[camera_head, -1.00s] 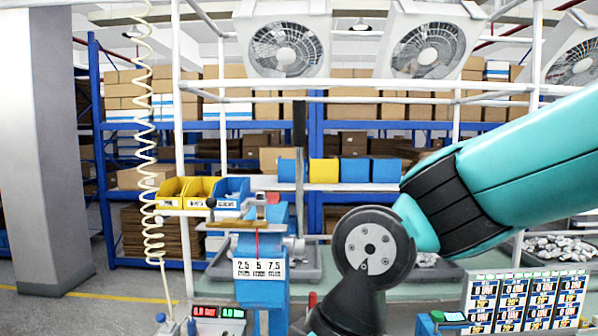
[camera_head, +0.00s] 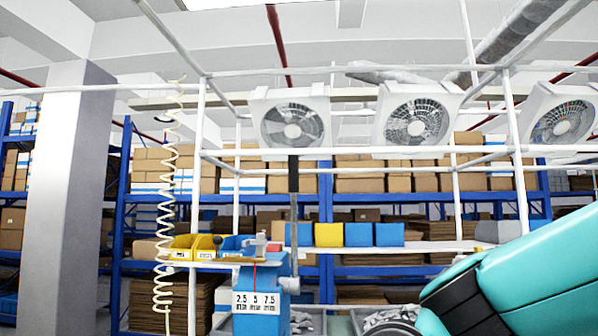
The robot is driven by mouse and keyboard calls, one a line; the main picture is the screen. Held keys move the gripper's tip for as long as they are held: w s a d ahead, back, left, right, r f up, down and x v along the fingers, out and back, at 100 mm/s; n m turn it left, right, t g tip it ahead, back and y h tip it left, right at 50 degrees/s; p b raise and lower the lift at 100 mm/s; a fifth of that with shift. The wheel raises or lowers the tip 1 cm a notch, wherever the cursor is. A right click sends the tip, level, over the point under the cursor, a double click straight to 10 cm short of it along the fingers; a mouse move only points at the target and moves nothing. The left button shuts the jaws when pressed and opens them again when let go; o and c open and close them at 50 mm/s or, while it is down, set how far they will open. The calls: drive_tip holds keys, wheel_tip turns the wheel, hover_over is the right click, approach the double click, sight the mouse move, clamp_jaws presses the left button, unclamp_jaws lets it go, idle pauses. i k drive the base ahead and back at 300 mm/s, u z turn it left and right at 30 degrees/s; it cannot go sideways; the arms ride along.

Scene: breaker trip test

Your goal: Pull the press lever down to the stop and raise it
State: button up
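The blue press (camera_head: 262,313) stands low in the picture, left of centre, with a white label reading 2.5, 5 and 7.5 on its front. Its press lever (camera_head: 293,225) is a grey rod standing upright at the press's right side. The lever's black grip (camera_head: 293,174) is at the top, and nothing touches it. My teal arm enters at the lower right, apart from the lever. My gripper is outside the picture. The lower part of the press is cut off by the bottom edge.
Yellow and blue bins (camera_head: 192,247) stand left of the lever, with a dark ball knob (camera_head: 217,240) in front. More bins (camera_head: 358,235) stand on a shelf to the right. A coiled hose (camera_head: 165,240) hangs at left. Fans (camera_head: 292,124) hang above. The space around the grip looks clear.

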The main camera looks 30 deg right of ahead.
sight(293, 159)
drive_tip(key=k, duration=0.1)
drive_tip(key=u, duration=1.65)
drive_tip(key=i, duration=1.15)
drive_tip(key=z, duration=2.15)
